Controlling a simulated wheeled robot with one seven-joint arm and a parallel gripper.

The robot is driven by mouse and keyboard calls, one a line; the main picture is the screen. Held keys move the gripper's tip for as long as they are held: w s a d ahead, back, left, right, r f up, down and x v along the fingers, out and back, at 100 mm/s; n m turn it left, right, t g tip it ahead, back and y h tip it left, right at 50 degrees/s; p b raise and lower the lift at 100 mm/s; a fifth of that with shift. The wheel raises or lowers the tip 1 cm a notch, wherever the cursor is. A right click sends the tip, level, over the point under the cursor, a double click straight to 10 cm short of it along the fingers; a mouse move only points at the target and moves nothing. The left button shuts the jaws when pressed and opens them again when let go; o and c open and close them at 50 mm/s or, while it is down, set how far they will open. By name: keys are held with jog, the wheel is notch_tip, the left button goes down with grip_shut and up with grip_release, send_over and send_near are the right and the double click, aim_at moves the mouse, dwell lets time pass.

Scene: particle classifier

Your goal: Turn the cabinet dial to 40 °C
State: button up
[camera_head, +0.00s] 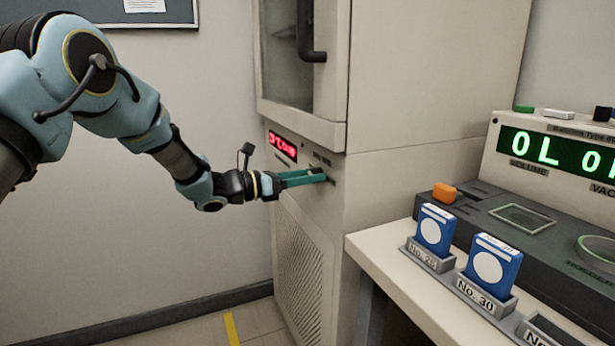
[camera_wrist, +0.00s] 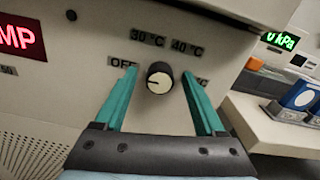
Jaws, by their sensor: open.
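The cabinet dial (camera_wrist: 159,78) is a round black knob with a pale face on the cabinet's front panel. A dark line on its face points left, toward the OFF label (camera_wrist: 122,62). The 30 °C label (camera_wrist: 147,38) is above it and the 40 °C label (camera_wrist: 187,48) is to its upper right. A further label at right is partly hidden by a finger. My gripper (camera_wrist: 160,85) is open, with one green finger on each side of the dial and gaps between. In the head view my gripper (camera_head: 322,176) is at the panel and hides the dial.
The cabinet (camera_head: 430,70) has a red display (camera_head: 283,146) left of the dial and a door with a black handle (camera_head: 306,35) above. A bench (camera_head: 375,250) at right holds blue sample boxes (camera_head: 435,229) and a machine with a green display (camera_head: 560,155).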

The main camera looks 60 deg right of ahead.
jog(key=shift+c, duration=0.4)
grip_shut()
jog(key=shift+f+m+b, duration=0.15)
jog(key=shift+m+b, duration=0.25)
jog(key=shift+b, duration=0.25)
jog(key=shift+f+m+b, duration=0.1)
jog(key=shift+m+b, duration=11.5)
jog(key=shift+b, duration=5.4)
